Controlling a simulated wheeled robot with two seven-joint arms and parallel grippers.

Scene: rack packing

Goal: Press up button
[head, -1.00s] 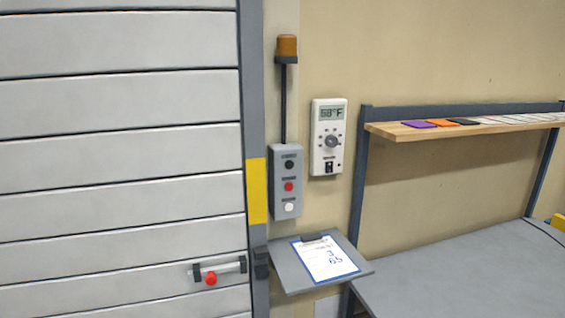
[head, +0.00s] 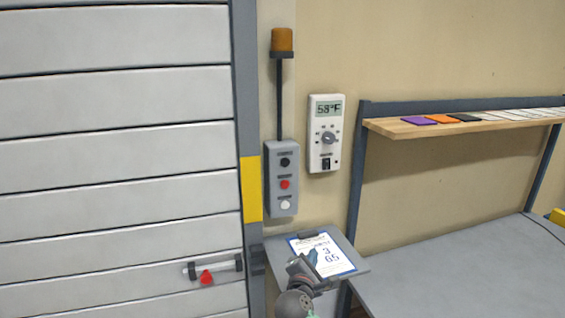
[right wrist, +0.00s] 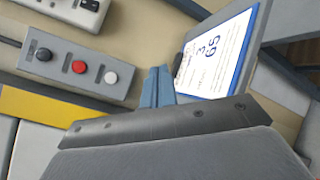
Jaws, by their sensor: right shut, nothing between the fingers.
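A grey control box (head: 268,190) hangs on the wall right of the roller door. Its buttons are black (head: 285,162) on top, red (head: 284,184) in the middle and white (head: 285,205) at the bottom. Their labels are too small to read. The right wrist view shows the black (right wrist: 43,54), red (right wrist: 79,67) and white (right wrist: 111,77) buttons. My right gripper (head: 312,257) is below and right of the box, in front of the clipboard, apart from the buttons. Its blue fingers (right wrist: 158,76) are shut and empty. My left gripper is not in view.
A small shelf (head: 350,284) with a clipboard (head: 338,258) juts out under the box. A thermostat (head: 325,150) is to its right, an orange lamp (head: 282,40) above. The roller door (head: 110,160) has a red-knobbed handle (head: 207,277). A grey table (head: 450,275) stands right.

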